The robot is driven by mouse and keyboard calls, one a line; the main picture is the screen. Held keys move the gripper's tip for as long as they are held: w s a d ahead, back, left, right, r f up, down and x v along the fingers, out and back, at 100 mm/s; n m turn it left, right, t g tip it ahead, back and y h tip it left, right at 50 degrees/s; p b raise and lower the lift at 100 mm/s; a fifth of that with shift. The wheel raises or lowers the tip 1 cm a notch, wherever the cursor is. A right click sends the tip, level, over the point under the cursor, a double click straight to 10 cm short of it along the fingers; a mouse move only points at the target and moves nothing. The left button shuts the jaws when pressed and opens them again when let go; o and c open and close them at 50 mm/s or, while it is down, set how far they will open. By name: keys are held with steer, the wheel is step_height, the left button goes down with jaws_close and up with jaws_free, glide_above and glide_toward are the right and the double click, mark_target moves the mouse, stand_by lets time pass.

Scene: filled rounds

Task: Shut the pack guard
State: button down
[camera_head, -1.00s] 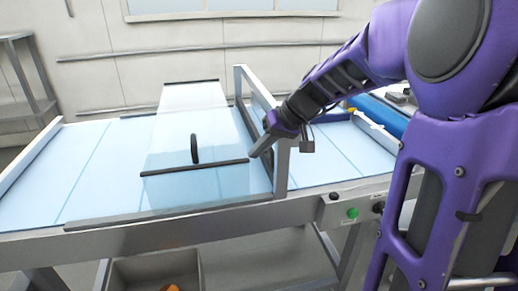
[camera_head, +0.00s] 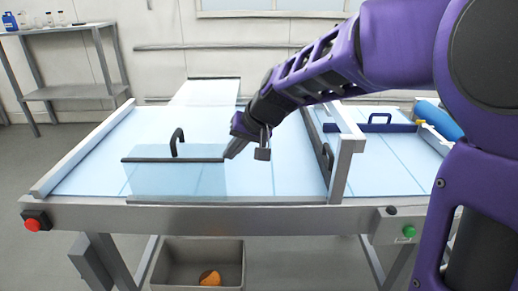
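A clear guard panel (camera_head: 178,181) stands over the left part of the pale blue work surface, with a dark bar along its top edge. A black arched handle (camera_head: 177,138) rises from that bar. A clear sheet (camera_head: 207,91) with a dark far edge extends behind it. I cannot tell which guard here is the pack guard. My gripper (camera_head: 246,156) hangs just right of the bar's right end, its two fingers apart with nothing between them. In the picture its left finger is close to the bar; contact cannot be told.
A metal upright frame (camera_head: 345,165) with a black handle (camera_head: 327,156) stands to the right. Beyond it are a dark blue handled piece (camera_head: 380,124) and a blue roll. A red button (camera_head: 32,224) and green button (camera_head: 408,231) are on the front rail. A grey bin (camera_head: 197,263) is below.

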steer(key=shift+a, duration=0.95)
steer(key=shift+r, duration=0.1)
